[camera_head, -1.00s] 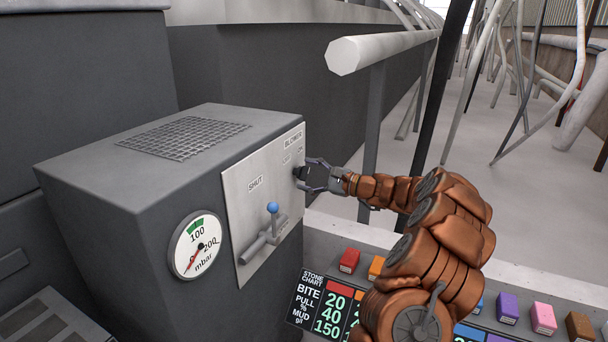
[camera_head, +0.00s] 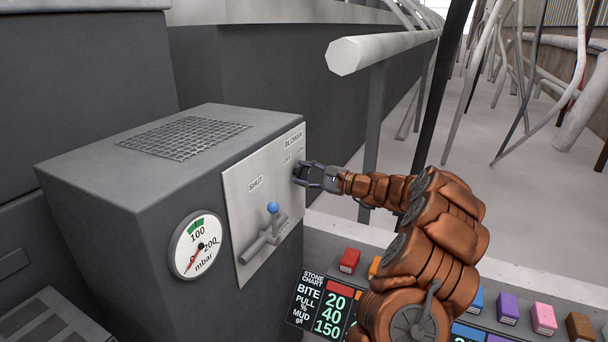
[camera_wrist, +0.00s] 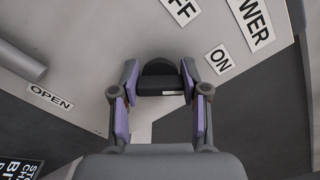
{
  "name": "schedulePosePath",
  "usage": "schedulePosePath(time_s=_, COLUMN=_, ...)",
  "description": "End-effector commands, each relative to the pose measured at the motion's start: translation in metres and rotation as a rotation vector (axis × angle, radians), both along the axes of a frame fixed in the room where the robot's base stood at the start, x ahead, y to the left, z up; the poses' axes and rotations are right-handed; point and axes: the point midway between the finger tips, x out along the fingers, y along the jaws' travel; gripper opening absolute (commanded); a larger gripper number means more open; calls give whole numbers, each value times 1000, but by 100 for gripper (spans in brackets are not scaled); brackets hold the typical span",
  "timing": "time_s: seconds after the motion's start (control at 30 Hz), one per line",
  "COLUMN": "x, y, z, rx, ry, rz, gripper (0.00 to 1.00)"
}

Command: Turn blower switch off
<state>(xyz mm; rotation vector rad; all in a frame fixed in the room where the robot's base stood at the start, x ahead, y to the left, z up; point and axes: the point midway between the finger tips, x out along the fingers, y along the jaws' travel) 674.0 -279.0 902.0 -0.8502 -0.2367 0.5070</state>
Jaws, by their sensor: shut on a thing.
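The blower switch is a black rotary knob (camera_head: 299,170) on the pale metal panel (camera_head: 240,200), below the labels BLOWER, OFF and ON. In the wrist view the knob (camera_wrist: 160,80) sits between my two fingers, its dark bar running across from one finger to the other. My gripper (camera_head: 307,177) is at the panel and shut on the knob; it also shows in the wrist view (camera_wrist: 160,95). The ON label (camera_wrist: 219,59) and the OFF label (camera_wrist: 182,8) are both readable. I cannot tell exactly which label the knob points to.
A blue-tipped lever (camera_head: 272,208) stands out from the panel below the SHUT label. A pressure gauge (camera_head: 197,246) is on the cabinet's front. A pale rail (camera_head: 382,50) runs above and behind my gripper. Several coloured blocks line the ledge below.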

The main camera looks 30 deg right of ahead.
Motion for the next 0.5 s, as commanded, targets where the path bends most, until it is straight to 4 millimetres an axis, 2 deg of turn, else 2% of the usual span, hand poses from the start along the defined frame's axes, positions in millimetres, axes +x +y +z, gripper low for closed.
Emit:
schedulePosePath(time_s=0.07, x=0, y=0, z=0, rx=0, ry=1, rz=1, gripper=10)
schedulePosePath(time_s=0.5, x=0, y=1, z=-4, rx=-93, ry=-59, rz=1, gripper=10)
